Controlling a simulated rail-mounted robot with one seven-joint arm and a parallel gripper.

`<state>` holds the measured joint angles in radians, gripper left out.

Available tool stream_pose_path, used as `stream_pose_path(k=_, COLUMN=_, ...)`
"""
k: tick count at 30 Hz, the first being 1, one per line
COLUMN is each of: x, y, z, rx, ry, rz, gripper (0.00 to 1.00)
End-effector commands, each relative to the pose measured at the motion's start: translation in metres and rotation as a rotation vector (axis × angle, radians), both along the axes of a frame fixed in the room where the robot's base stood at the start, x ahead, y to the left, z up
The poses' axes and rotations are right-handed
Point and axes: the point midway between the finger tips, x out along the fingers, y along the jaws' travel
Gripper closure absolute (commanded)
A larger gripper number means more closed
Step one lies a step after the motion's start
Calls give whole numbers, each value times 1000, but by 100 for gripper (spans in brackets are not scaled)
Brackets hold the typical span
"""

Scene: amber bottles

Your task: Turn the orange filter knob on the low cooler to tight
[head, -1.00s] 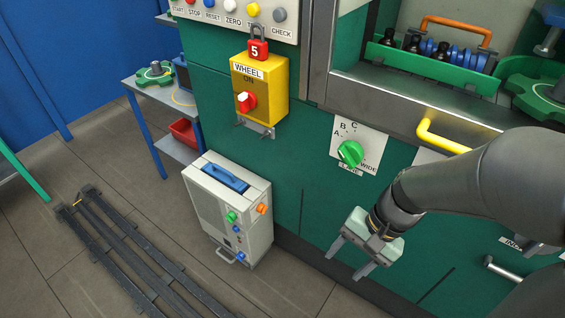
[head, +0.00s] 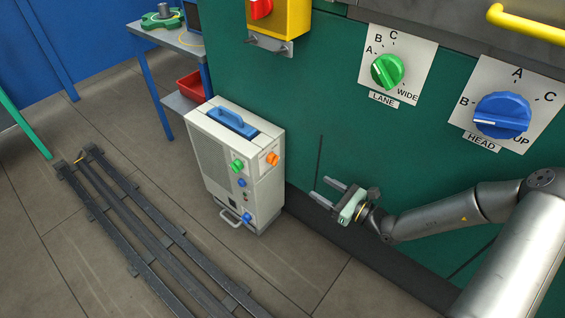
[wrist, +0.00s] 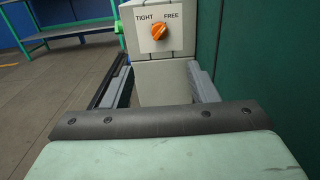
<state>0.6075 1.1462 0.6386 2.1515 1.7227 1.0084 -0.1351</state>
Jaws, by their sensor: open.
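The low cooler (head: 212,160) is a pale grey box with a blue top handle, standing on the floor against the green machine. Its orange filter knob (head: 272,158) is on the upper part of the side facing my gripper. In the wrist view the orange knob (wrist: 159,32) sits below the labels TIGHT on the left and FREE on the right; its pointer ridge looks tilted toward the upper right, the FREE side. My gripper (head: 328,190) is open and empty, to the right of the cooler and apart from it. Its fingers (wrist: 163,85) point toward the cooler's side, below the knob.
A green knob (head: 237,166) and blue knobs are on the cooler's front. The green machine wall (head: 300,90) runs close beside my gripper. Dark floor rails (head: 150,240) lie to the left.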

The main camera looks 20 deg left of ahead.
Motion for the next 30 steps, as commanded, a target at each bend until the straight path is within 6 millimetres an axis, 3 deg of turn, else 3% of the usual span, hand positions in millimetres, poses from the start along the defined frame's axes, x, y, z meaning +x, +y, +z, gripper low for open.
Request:
stream_pose_path(k=5, x=7, y=18, z=-2, rx=0, ry=-5, rz=2, gripper=47)
stream_pose_path(k=22, x=53, y=128, z=-3, rx=-1, ry=-5, rz=4, gripper=47)
stream_pose_path(k=30, x=65, y=156, z=-2, rx=-1, ry=-4, rz=2, gripper=47)
